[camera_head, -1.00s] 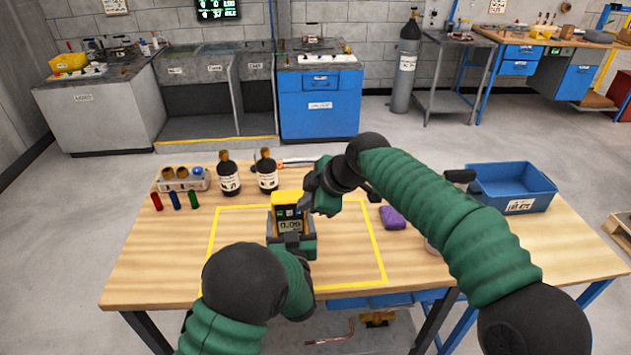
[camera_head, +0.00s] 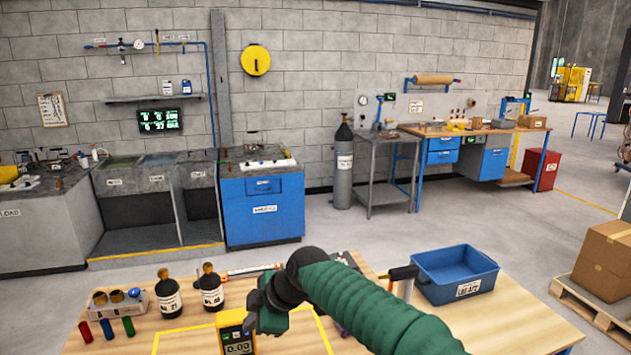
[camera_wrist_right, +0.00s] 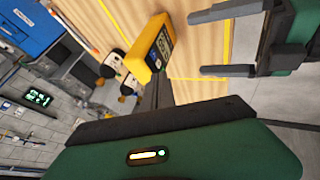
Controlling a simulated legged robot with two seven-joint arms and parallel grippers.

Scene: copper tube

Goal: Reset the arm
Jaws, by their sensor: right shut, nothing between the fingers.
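My right gripper (camera_head: 262,307) is shut and empty, held above the table beside and partly in front of a yellow meter. The meter (camera_head: 238,330) has a lit display and stands inside the yellow tape outline on the wooden table (camera_head: 190,335). It also shows in the right wrist view (camera_wrist_right: 152,47). My left gripper (camera_wrist_right: 196,45) appears only in the right wrist view, at the upper right. Its two fingers are spread with nothing between them, pointing toward the meter and apart from it. The near part of the table is out of the head view.
Two dark bottles (camera_head: 168,295) and a small tray (camera_head: 118,302) stand at the table's left, with red, blue and green cylinders (camera_head: 107,329) in front. A blue bin (camera_head: 455,275) stands at the right. Sinks and a blue cabinet (camera_head: 262,210) line the wall.

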